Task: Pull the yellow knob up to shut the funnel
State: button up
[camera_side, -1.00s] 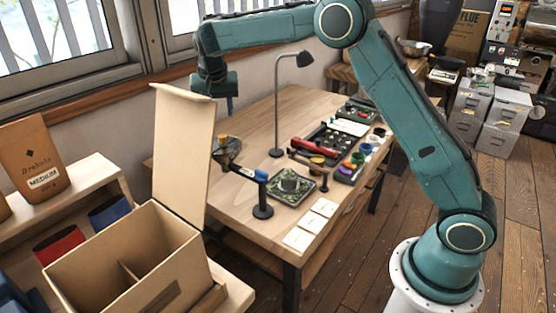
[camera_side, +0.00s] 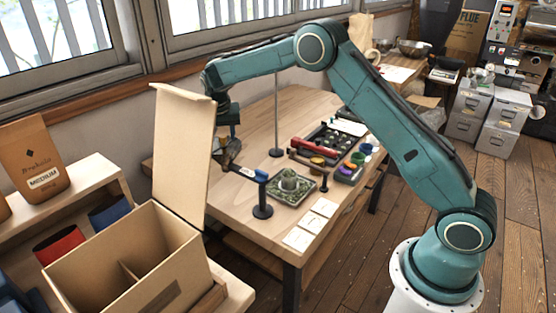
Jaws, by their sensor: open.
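The dark funnel (camera_side: 228,158) is at the left edge of the table, beside the open box lid. I cannot make out the yellow knob, which may be hidden behind the gripper.
An open cardboard box (camera_side: 120,265) with a tall raised lid (camera_side: 182,155) stands close left of the funnel. A thin lamp post (camera_side: 276,115) rises behind.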

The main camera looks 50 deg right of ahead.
jog(key=shift+c, duration=0.3)
grip_shut()
jog(key=shift+r, duration=0.9)
jog(key=shift+o, duration=0.3)
grip_release()
jog(key=v, duration=1.4)
